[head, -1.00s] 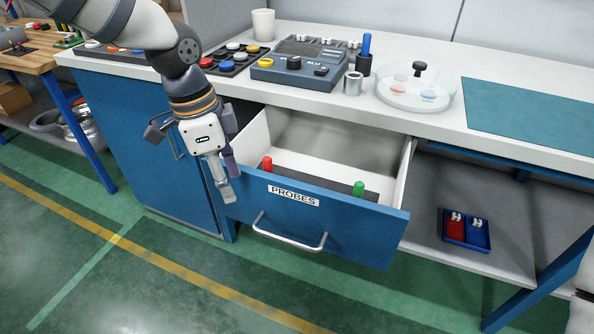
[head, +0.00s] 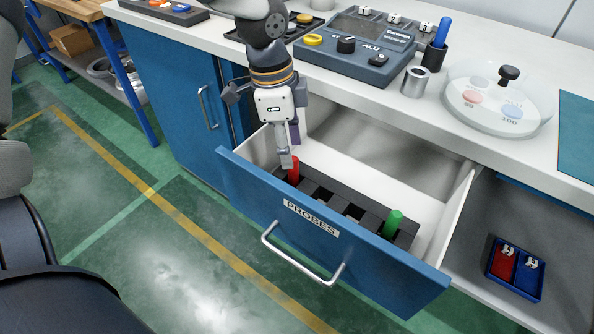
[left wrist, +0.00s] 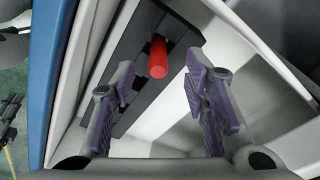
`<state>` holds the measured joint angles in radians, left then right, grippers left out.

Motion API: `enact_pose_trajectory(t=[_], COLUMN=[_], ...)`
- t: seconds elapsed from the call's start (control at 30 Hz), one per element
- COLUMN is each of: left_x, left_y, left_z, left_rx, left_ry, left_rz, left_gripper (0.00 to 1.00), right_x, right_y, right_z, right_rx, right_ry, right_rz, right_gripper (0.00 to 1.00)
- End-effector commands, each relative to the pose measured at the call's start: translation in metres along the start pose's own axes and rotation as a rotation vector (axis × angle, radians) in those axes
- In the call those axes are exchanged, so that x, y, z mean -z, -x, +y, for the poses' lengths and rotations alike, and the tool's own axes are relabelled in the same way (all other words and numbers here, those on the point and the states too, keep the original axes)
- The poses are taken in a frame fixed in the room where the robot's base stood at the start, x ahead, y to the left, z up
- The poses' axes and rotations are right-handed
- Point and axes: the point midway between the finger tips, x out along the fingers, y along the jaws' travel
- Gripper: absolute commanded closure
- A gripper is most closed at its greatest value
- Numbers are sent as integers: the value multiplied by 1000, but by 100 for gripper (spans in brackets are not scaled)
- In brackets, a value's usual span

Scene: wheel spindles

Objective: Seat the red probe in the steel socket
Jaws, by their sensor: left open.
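The red probe (head: 294,170) stands in a dark slotted rack (head: 345,206) inside the open drawer marked PROBES. It also shows in the left wrist view (left wrist: 158,57), ahead of and between the fingers. My left gripper (head: 291,150) is open and empty, just above the red probe in the head view; I cannot tell if it touches. Its two purple-padded fingers (left wrist: 168,95) are spread apart in the wrist view. The steel socket (head: 415,82) is a small metal cylinder on the counter, beside a dark holder with a blue probe (head: 442,32). My right gripper is not in view.
A green probe (head: 393,222) stands at the rack's right end. The drawer front (head: 330,235) and its side walls surround the rack. A control box (head: 360,45) and a clear-covered round dish (head: 492,100) sit on the counter. A red-and-blue tray (head: 515,268) is on the lower shelf.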

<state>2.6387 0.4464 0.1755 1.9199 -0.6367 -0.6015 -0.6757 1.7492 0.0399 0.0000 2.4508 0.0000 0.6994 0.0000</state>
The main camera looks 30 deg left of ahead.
Motion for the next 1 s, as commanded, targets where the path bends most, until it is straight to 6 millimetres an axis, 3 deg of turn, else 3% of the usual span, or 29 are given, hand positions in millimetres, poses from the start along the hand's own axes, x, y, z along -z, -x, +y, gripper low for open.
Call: enact_pose_trajectory(t=[0.3, 0.6, 0.8, 1.0], left_x=[2, 3, 3, 3], left_y=[-54, -59, -59, -59], left_z=[6, 5, 5, 5], left_rx=[-4, 4, 3, 3], left_ry=[-1, -2, -2, -2], left_rz=[-3, 2, 2, 2], left_gripper=[59, 59, 100, 100], right_x=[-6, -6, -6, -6], right_y=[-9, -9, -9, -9], right_z=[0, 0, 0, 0], right_rx=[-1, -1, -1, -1], right_ry=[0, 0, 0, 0], right_rz=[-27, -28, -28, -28], right_gripper=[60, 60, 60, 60])
